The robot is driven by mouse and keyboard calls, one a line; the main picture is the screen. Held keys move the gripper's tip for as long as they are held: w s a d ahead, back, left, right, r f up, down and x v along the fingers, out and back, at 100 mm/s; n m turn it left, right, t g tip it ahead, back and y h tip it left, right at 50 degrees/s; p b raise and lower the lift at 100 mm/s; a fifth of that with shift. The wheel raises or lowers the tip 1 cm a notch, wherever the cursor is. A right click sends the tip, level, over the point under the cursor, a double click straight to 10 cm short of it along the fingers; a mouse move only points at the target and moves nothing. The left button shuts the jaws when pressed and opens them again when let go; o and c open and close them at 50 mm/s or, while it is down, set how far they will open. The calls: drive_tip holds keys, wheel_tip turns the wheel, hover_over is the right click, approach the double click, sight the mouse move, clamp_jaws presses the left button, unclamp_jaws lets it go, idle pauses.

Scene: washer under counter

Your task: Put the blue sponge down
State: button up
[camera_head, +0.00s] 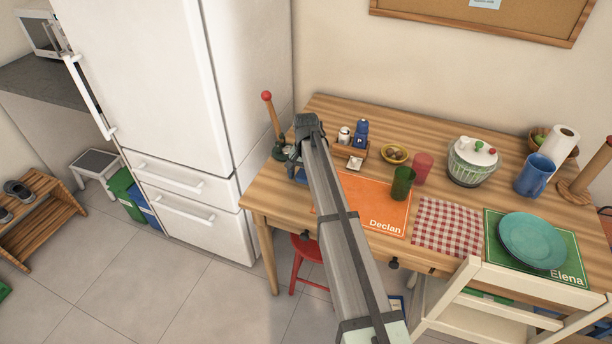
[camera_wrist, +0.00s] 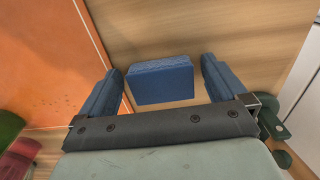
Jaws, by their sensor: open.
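The blue sponge (camera_wrist: 161,82) shows in the wrist view as a small block on the wooden table top, beside the orange placemat (camera_wrist: 45,60). My gripper (camera_wrist: 160,64) is open, with one blue finger on each side of the sponge and a visible gap on both sides. In the head view my gripper (camera_head: 297,168) is low over the table's left part, at the left edge of the orange "Declan" placemat (camera_head: 385,222). A blue patch shows under it there, but I cannot tell sponge from finger. My arm hides part of the placemat.
Near my gripper stand a red-topped wooden holder (camera_head: 271,115) and a small caddy with shakers (camera_head: 352,150). Green (camera_head: 402,184) and red (camera_head: 422,168) cups stand on the right. The table (camera_head: 262,196) has bare wood at its left front. A chair (camera_head: 440,305) stands in front.

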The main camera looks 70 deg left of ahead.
drive_tip(key=shift+r, duration=0.1)
wheel_tip(320, 180, up, 12)
idle(0.5)
drive_tip(key=shift+w, duration=0.1)
idle(0.4)
